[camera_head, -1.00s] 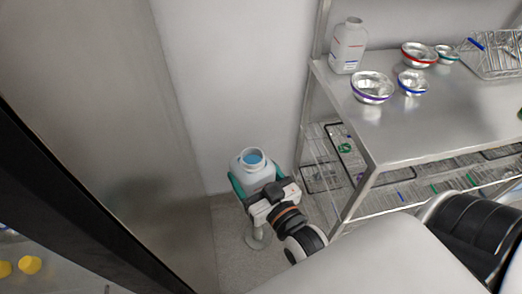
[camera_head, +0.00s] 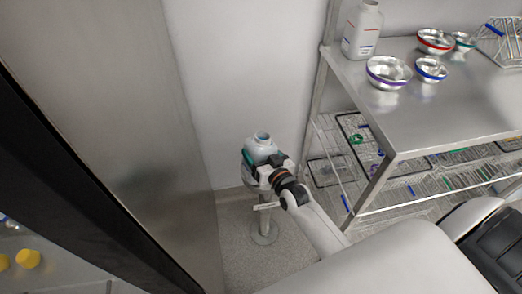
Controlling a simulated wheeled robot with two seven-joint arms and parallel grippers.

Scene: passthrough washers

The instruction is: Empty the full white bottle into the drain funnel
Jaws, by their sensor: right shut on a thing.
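My right gripper (camera_head: 262,164) is shut around the sides of a white bottle (camera_head: 260,148) in the head view. The bottle's uncapped mouth faces up, and the bottle looks roughly upright. The liquid level inside is too small to tell. Below the bottle a metal stand (camera_head: 264,228) with a round foot rises from the floor. A small label hangs on it. Its top, where a funnel could be, is mostly hidden by the bottle and gripper. Another white bottle (camera_head: 362,32), with red and blue lines, stands on the steel table. My left gripper is out of view.
The steel table (camera_head: 440,110) at the right holds several metal bowls (camera_head: 388,72) and a wire rack (camera_head: 500,42). Wire shelves with racks lie below. A dark-edged steel panel (camera_head: 110,170) stands at the left, with a wall behind the bottle.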

